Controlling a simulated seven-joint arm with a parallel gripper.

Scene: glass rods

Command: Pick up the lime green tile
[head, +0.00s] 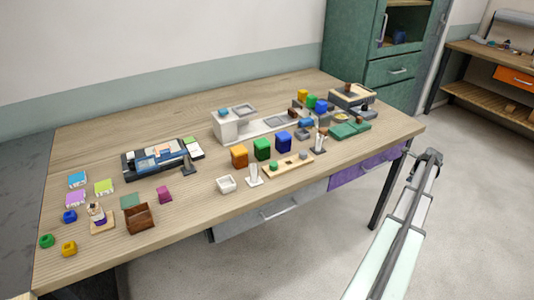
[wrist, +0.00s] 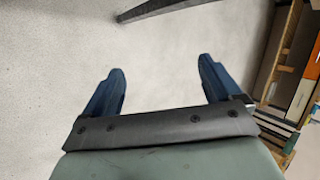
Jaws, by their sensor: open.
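The lime green tile (head: 104,187) lies flat on the left part of the wooden table in the head view. It is beside a blue tile (head: 77,179) and a purple tile (head: 75,199). My gripper (wrist: 162,62) is open and empty in the wrist view, its two dark blue fingers apart above bare grey floor. The tile is not in the wrist view. In the head view my arm is off the table's right end, far from the tile, and the fingers cannot be made out there.
On the table (head: 95,150), a dark tray (head: 135,171) stands right of the tile, and a brown box (head: 140,219) and a small bottle (head: 97,213) stand nearer the front. Coloured blocks (head: 262,149) and a white model counter (head: 226,128) fill the middle. The back left is clear.

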